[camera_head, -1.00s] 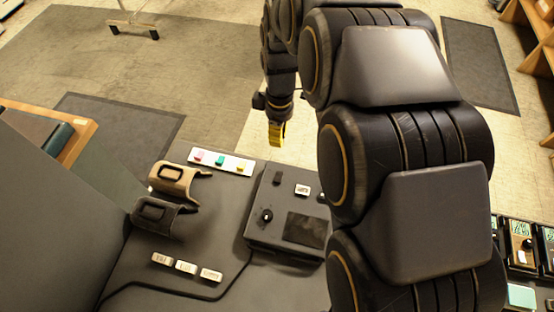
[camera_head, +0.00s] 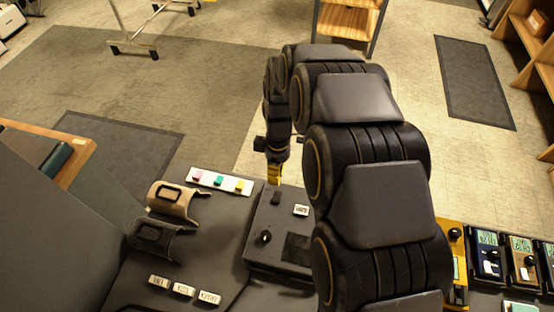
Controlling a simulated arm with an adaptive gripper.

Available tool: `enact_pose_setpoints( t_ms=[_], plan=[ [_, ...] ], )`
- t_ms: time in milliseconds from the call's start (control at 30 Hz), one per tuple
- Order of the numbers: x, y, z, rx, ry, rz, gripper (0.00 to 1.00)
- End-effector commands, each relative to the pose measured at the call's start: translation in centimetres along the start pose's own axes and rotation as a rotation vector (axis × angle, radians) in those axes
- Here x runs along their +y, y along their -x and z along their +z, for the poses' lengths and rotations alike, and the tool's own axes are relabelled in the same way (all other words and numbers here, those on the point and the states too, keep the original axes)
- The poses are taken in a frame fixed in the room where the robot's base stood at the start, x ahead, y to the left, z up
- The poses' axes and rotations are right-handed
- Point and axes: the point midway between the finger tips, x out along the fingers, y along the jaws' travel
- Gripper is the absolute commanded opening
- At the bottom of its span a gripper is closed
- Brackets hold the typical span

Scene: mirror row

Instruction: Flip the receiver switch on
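The dark grey receiver box (camera_head: 258,255) lies on the desk, partly hidden on its right by my arm. A small dark switch (camera_head: 276,198) stands near its far edge, beside a white label (camera_head: 301,210). A black knob (camera_head: 265,237) and a dark screen (camera_head: 297,249) are nearer. The switch's position is too small to read. My gripper (camera_head: 274,178), with yellow fingers pointing down, is just beyond the switch in the picture. I cannot tell whether it touches the switch or whether its fingers are open.
A white strip with coloured blocks (camera_head: 221,181) lies to the left. Two curved holders (camera_head: 172,201) (camera_head: 154,236) and several white label blocks (camera_head: 184,290) are also left. Devices with displays (camera_head: 488,254) stand at the right.

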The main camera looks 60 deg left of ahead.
Motion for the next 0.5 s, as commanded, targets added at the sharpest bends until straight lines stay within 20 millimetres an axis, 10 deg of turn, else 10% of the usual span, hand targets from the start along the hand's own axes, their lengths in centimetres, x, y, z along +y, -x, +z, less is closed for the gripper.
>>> enact_pose_setpoints(
  t_ms=[500],
  plan=[
    [-0.1, -7.2, 0.0, -0.001, 0.000, -0.002, 0.00]
  ],
)
